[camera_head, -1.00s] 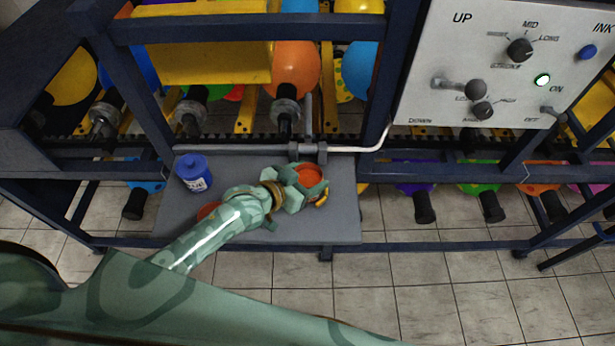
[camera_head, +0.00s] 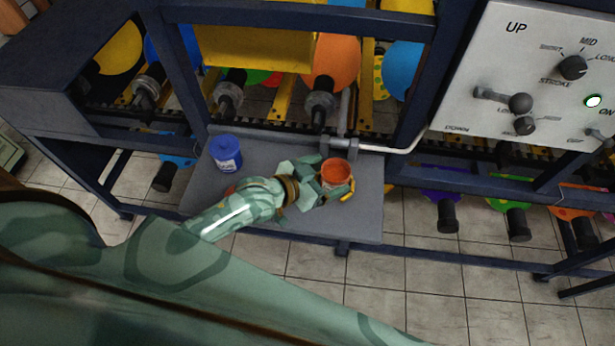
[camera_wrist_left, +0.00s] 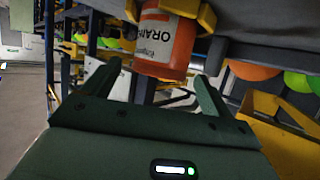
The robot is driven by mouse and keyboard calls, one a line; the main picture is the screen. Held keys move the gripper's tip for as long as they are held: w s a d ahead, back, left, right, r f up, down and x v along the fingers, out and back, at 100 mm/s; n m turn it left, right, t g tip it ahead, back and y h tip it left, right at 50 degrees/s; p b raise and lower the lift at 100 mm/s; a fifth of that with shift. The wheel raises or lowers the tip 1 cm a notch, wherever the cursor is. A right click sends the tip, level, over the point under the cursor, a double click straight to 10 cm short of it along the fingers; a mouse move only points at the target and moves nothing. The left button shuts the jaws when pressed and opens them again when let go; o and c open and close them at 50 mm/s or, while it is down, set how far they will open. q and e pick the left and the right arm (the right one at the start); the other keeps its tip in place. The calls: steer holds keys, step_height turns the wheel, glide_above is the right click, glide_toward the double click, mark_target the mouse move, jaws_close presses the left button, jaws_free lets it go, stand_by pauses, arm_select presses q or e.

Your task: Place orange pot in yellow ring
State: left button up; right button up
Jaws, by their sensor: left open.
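The orange pot (camera_head: 335,172) stands at the right part of the grey shelf, its open top showing orange. A yellow ring (camera_head: 348,195) shows at its lower right side. In the left wrist view, the pot (camera_wrist_left: 165,45) with its "ORANGE" label sits between two yellow arms of the ring (camera_wrist_left: 207,15). My left gripper (camera_head: 319,177) is open just left of the pot; in the wrist view its fingers are spread and there is a gap to the pot. How deep the pot sits in the ring is hidden. My right gripper is not in view.
A blue pot (camera_head: 226,153) stands on the left of the grey shelf (camera_head: 350,225). A red-orange thing is mostly hidden behind my left arm. A grey pipe (camera_head: 385,150) runs behind the orange pot. A control panel (camera_head: 530,80) is at the upper right.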

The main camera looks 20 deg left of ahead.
arm_select(q)
steer(key=v, duration=0.8)
steer(key=shift+s, duration=0.15)
steer(key=shift+a+r, duration=0.1)
steer(key=shift+a, duration=0.05)
